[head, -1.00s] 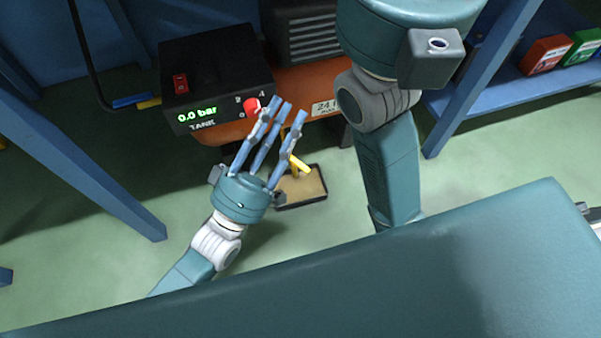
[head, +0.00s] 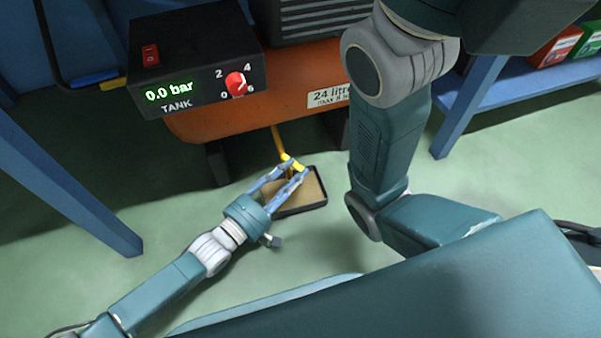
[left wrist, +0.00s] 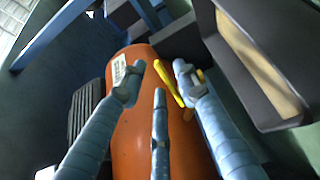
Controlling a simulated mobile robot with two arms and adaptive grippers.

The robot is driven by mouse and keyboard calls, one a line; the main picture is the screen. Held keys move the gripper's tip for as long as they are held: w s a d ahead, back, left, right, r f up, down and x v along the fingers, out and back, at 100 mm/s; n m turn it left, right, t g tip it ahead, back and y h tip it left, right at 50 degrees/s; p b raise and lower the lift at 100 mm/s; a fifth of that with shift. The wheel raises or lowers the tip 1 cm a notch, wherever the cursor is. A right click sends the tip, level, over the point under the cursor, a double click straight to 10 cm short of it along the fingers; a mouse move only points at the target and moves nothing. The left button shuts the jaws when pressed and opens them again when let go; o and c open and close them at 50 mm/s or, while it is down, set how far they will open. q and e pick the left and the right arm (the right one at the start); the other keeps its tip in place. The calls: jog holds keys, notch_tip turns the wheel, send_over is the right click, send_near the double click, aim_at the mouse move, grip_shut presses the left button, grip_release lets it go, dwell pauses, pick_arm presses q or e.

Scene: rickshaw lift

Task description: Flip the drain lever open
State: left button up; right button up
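The yellow drain lever (head: 287,157) hangs under the orange tank (head: 300,98), just above a shallow tray. My left gripper (head: 293,168) reaches up from the lower left, its fingertips at the lever's lower end. In the left wrist view the three fingers (left wrist: 159,72) are spread. The yellow lever (left wrist: 168,83) shows between the middle and right fingers there, with the orange tank (left wrist: 137,115) behind. I cannot tell whether any finger touches it. My right gripper is out of view.
A dark tray (head: 315,207) with a tan bottom lies on the floor below. A black control box (head: 195,60) above the tank reads 0.0 bar and has a red knob (head: 236,84). A blue post (head: 70,190) stands at left, a blue shelf (head: 520,85) at right.

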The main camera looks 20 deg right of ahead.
aim_at(300, 168)
pick_arm(q)
jog(key=shift+b+x, duration=0.6)
jog(key=shift+x, duration=0.95)
jog(key=shift+c, duration=0.3)
grip_shut()
